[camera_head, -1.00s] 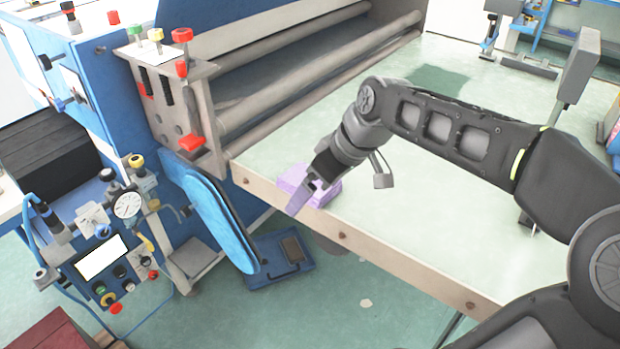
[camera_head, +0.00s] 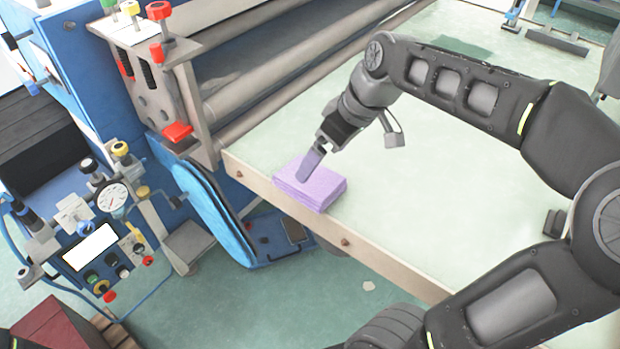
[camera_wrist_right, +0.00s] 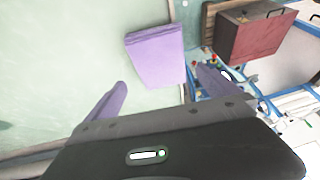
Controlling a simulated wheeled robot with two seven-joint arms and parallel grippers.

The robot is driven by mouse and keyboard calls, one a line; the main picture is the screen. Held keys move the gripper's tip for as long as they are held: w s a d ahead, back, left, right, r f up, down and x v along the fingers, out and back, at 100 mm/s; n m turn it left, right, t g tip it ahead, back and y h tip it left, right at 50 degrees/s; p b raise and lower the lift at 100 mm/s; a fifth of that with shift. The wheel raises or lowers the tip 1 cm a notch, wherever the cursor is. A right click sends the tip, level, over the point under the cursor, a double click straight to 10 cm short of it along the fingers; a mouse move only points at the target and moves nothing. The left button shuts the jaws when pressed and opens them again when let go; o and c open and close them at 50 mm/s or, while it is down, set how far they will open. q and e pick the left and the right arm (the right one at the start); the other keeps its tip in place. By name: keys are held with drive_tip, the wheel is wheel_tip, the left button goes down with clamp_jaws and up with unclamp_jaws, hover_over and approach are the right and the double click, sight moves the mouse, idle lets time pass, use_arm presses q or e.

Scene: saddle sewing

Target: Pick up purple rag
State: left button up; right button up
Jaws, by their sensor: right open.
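The purple rag (camera_head: 311,187) is a folded stack lying flat at the near left edge of the pale table (camera_head: 440,190). My right gripper (camera_head: 303,178) hangs over the rag in the head view, its purple finger overlapping the rag's top; contact cannot be told there. In the right wrist view the rag (camera_wrist_right: 156,56) lies beyond and between the two spread fingertips of my right gripper (camera_wrist_right: 162,77), with nothing between the fingers. My left gripper is not in view.
The machine with grey rollers (camera_head: 270,85) and red knobs stands just left of the rag. A control panel (camera_head: 95,250) with a gauge is at lower left. A dark red box (camera_wrist_right: 255,32) shows in the right wrist view. The table right of the rag is clear.

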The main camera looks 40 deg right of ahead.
sight(311, 177)
drive_tip(key=shift+x, duration=0.85)
drive_tip(key=shift+a+f, duration=0.1)
drive_tip(key=p+x, duration=0.1)
drive_tip(key=x, duration=0.4)
drive_tip(key=shift+s+f, duration=0.1)
drive_tip(key=shift+s, duration=0.05)
drive_tip(key=shift+c, duration=0.4)
drive_tip(key=c, duration=1.2)
drive_tip(key=shift+o, duration=0.2)
wheel_tip(311, 177, up, 10)
drive_tip(key=shift+b, duration=0.3)
